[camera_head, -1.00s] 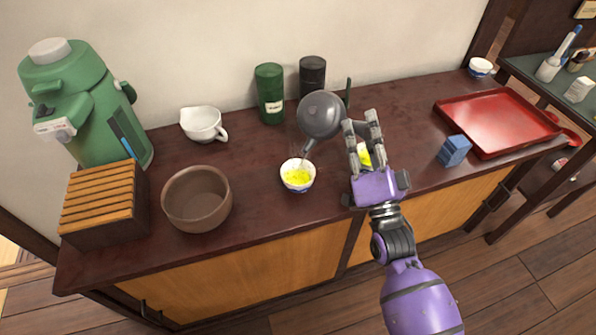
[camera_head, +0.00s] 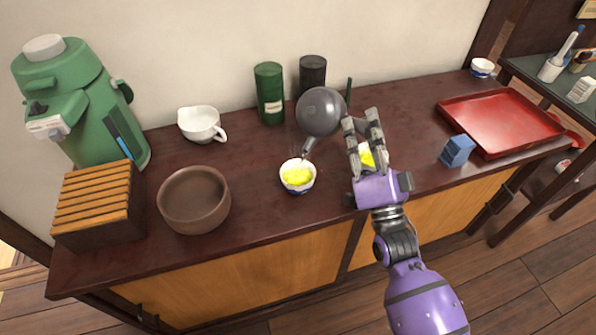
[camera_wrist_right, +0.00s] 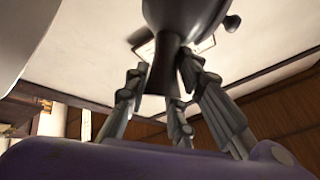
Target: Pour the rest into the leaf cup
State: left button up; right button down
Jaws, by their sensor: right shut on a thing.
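A dark grey teapot (camera_head: 320,112) is held tilted in the air, its spout pointing down over a small blue-and-white cup (camera_head: 309,186). The cup stands on the counter and holds bright yellow liquid near its rim. My right gripper (camera_head: 362,128) is shut on the teapot at its handle side. In the right wrist view the teapot (camera_wrist_right: 185,20) is between the fingers. More yellow (camera_head: 367,156) shows behind the right gripper, probably in a second cup that the fingers mostly hide. I cannot make out a leaf pattern. My left gripper is not in view.
A brown bowl (camera_head: 194,215), slatted wooden box (camera_head: 95,215), green dispenser (camera_head: 75,105) and white pitcher (camera_head: 200,125) stand left. Green (camera_head: 269,93) and black (camera_head: 312,75) canisters stand behind. A blue block (camera_head: 457,151), red tray (camera_head: 500,120) and another cup (camera_head: 482,68) are right.

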aim_at(365, 124)
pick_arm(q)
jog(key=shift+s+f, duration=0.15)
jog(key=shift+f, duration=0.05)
pick_arm(e)
jog(key=shift+r+y, duration=0.1)
jog(key=shift+y, duration=0.2)
pick_arm(q)
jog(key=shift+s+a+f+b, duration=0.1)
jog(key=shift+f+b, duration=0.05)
jog(key=shift+b, duration=0.25)
pick_arm(e)
jog(key=shift+s+r+n, duration=0.1)
jog(key=shift+r+n, duration=0.3)
jog(key=shift+n, duration=0.2)
